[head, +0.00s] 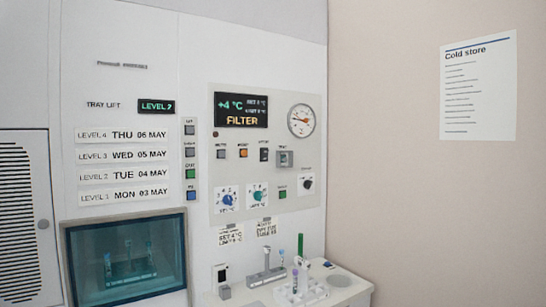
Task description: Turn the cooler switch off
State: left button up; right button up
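The control panel (250,150) of the cooler is on the white cabinet wall. Its display (240,109) reads +4 °C with FILTER in amber below. Under it sit a grey button (221,154), an orange button (243,153), a small dark switch (264,154) and a grey framed switch (284,159). Lower are a blue knob (229,198), a teal knob (258,194), a green button (282,194) and a black knob (307,184). The small labels are too blurred to tell which is the cooler switch, or its position. Neither gripper is in view.
A round gauge (301,120) is at the panel's upper right. A column of buttons (190,162) stands left of it, by the tray level labels. A glass window (125,260) is below left. A small counter (335,284) holds racks with tubes. A notice (478,85) hangs at right.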

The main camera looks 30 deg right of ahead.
aim_at(307, 184)
jog(key=z, duration=1.3)
jog(key=i+l+u, duration=0.35)
jog(key=i+l, duration=0.15)
jog(key=i, duration=0.15)
